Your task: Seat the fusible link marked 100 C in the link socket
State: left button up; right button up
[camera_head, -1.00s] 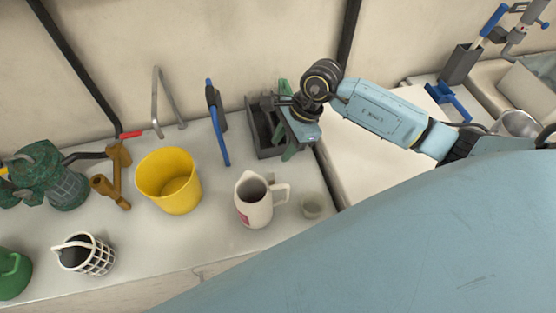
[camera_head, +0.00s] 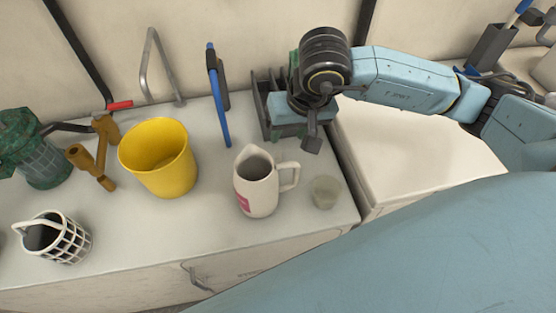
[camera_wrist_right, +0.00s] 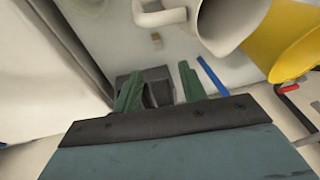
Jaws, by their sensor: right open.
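My right gripper (camera_head: 290,130) is over the dark grey open-topped holder (camera_head: 262,104) near the counter's right end in the head view. In the right wrist view its two green fingers (camera_wrist_right: 160,84) are spread apart, with a dark box (camera_wrist_right: 155,74) beyond and between them and nothing clearly held. A small tan piece (camera_wrist_right: 156,40) shows near the white jug's handle in the right wrist view; I cannot tell whether it is the link. No 100 C marking is readable, and I cannot pick out the link socket. My left gripper is out of view.
A white jug (camera_head: 256,188) and a small translucent cup (camera_head: 325,191) stand in front of the holder. A blue-handled tool (camera_head: 218,100), yellow bucket (camera_head: 160,160), brown fitting (camera_head: 92,160) and white basket (camera_head: 56,237) are further left. The counter's front is partly clear.

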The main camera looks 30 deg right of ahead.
send_over(279, 152)
jog(key=s, duration=0.2)
notch_tip(279, 152, down, 5)
jog(key=x, duration=0.1)
jog(key=b+x, duration=0.1)
jog(key=x, duration=0.2)
jog(key=shift+w+d+f+b, duration=0.25)
jog(key=shift+w+b, duration=0.1)
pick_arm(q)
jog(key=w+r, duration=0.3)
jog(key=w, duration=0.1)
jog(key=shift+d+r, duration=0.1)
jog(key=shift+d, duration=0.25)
pick_arm(e)
grip_shut()
